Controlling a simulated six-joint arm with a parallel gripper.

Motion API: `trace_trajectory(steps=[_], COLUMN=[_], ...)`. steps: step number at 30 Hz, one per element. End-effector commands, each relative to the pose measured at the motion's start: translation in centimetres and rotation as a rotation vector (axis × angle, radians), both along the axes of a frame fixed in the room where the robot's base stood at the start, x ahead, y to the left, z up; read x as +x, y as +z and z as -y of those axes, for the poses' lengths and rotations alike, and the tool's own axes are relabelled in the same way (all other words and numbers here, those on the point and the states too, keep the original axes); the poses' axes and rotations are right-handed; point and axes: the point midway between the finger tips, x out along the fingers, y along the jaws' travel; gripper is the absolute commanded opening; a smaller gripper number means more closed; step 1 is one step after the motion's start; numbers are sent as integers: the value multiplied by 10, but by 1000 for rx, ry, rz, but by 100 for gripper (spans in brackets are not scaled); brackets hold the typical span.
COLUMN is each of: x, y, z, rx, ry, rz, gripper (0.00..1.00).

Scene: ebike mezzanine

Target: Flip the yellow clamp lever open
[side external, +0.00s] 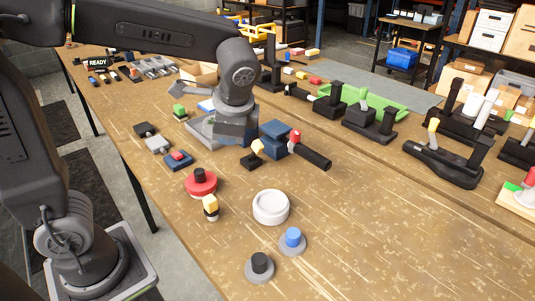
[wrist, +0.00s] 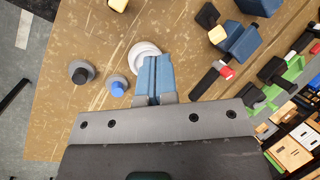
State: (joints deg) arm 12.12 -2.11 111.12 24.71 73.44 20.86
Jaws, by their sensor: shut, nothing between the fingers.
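Two yellow-tipped parts could be the clamp lever. One is a small yellow piece (side external: 257,146) on a low black base beside a blue block; it also shows in the wrist view (wrist: 217,34). The other is an upright yellow tip (side external: 434,125) on a long black fixture (side external: 448,163) at the right. I cannot tell which is the clamp lever. My gripper (wrist: 156,62) is shut and empty, its blue fingers overlapping a white ring in the wrist view. In the side view its lower end is hard to make out, left of the blue block.
A blue block (side external: 277,136) with a black handle (side external: 310,151) and red collar stands nearby. A red round button (side external: 201,184), the white ring (side external: 271,207), blue knob (side external: 292,239) and black knob (side external: 259,266) are in front. Black fixtures line the back right. The front right tabletop is clear.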

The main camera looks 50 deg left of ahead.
Motion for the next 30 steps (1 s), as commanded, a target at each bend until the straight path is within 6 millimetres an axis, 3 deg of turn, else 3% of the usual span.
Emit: trace_trajectory(steps=[9, 18, 24, 30], x=[69, 120, 139, 146], y=[-36, -85, -118, -135], z=[18, 48, 68, 79], rx=[299, 587, 746, 829], ry=[-256, -442, -519, -549], rz=[-275, -520, -646, -709], gripper=[0, 0, 0, 0])
